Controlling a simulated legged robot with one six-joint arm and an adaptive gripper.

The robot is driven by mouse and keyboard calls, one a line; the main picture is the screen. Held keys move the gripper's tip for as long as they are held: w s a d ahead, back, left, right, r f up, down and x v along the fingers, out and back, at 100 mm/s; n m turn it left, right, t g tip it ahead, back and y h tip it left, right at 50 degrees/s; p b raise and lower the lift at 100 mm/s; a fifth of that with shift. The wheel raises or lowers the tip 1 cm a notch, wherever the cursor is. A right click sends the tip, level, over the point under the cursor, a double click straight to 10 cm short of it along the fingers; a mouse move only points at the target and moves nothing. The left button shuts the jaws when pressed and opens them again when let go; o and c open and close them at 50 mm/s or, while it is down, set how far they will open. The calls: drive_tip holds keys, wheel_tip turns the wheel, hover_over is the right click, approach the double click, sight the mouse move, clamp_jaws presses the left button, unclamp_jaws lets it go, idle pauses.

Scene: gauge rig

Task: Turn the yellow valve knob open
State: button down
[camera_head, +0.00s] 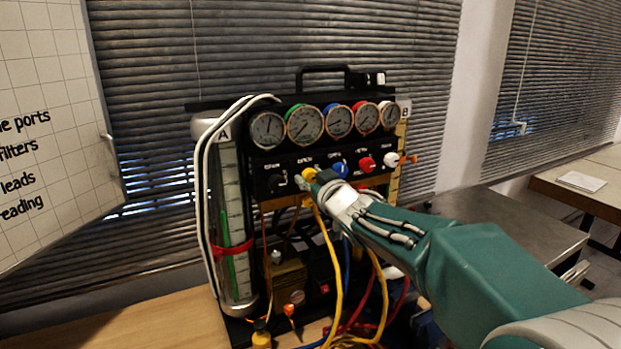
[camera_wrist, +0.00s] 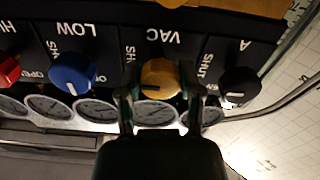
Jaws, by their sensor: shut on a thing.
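The yellow valve knob (camera_wrist: 160,78) shows in the wrist view on the black panel under the letters VAC. A pale mark shows on its face. My gripper (camera_wrist: 157,92) has one finger on each side of the knob and is shut on it. In the head view my gripper (camera_head: 318,182) reaches the panel from the right, and the yellow knob (camera_head: 308,174) shows only in part beside it. The exact angle of the knob is hard to tell.
A black knob (camera_wrist: 240,84) and a blue knob (camera_wrist: 72,72) flank the yellow one closely. A red knob (camera_head: 366,164) and a white knob (camera_head: 391,159) are farther right. Gauges (camera_head: 305,123) line the top. Yellow hoses (camera_head: 335,270) hang below.

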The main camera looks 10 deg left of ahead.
drive_tip(key=shift+n, duration=0.4)
drive_tip(key=n, duration=1.3)
drive_tip(key=shift+f, duration=0.1)
drive_tip(key=shift+f+n, duration=0.15)
drive_tip(key=shift+n, duration=1.85)
drive_tip(key=shift+c, duration=1.8)
unclamp_jaws()
drive_tip(key=shift+a, duration=0.1)
drive_tip(key=shift+o, duration=0.5)
drive_tip(key=shift+a, duration=0.1)
drive_tip(key=shift+s, duration=0.1)
